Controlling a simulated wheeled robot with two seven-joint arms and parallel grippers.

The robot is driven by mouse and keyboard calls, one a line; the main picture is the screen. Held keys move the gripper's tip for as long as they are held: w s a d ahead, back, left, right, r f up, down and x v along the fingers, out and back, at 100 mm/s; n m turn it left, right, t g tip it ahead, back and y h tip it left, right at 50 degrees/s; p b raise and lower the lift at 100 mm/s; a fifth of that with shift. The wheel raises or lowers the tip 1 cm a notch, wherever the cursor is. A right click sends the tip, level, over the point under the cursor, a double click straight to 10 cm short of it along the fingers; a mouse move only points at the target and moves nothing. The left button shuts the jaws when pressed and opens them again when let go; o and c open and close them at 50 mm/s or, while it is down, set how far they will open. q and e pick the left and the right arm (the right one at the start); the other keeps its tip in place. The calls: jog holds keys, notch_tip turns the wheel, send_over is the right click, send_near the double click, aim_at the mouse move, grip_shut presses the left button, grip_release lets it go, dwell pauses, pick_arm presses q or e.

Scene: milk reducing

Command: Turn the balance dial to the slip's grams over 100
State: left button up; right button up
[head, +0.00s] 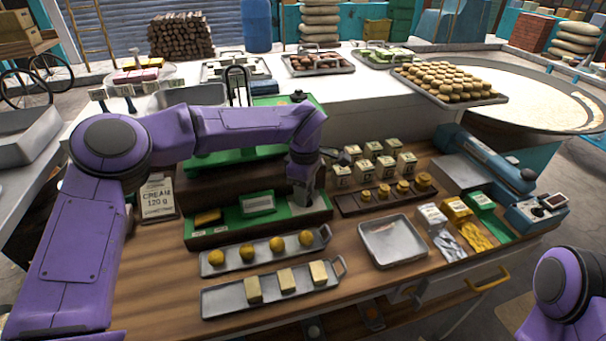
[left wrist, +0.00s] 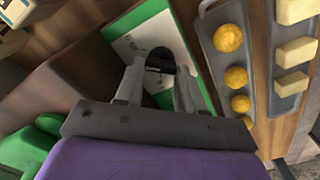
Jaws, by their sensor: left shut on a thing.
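The slip (head: 157,197), a card reading "CREAM 120 g" with a smaller line below, stands upright at the left of the counter. The green balance (head: 268,226) is at the middle, with a pale display panel on its front. My left gripper (head: 301,197) is at the right end of the balance front. In the left wrist view, my left gripper (left wrist: 159,82) is shut on the black dial (left wrist: 160,58), one finger on each side. A white plate with small marks surrounds the dial. The dial's exact setting cannot be read. My right gripper is out of view.
In front of the balance are a tray of yellow balls (head: 262,251) and a tray of pale blocks (head: 270,287).

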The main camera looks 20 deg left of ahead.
pick_arm(q)
jog(key=m+p, duration=0.2)
jog(key=shift+s+d+p, duration=0.15)
jog(key=shift+p, duration=0.25)
jog(key=shift+f+m+p, duration=0.25)
jog(key=shift+m+p, duration=0.65)
jog(key=shift+m, duration=0.2)
jog(key=o, duration=0.8)
jog(key=shift+c, duration=0.2)
jog(key=shift+r, duration=0.1)
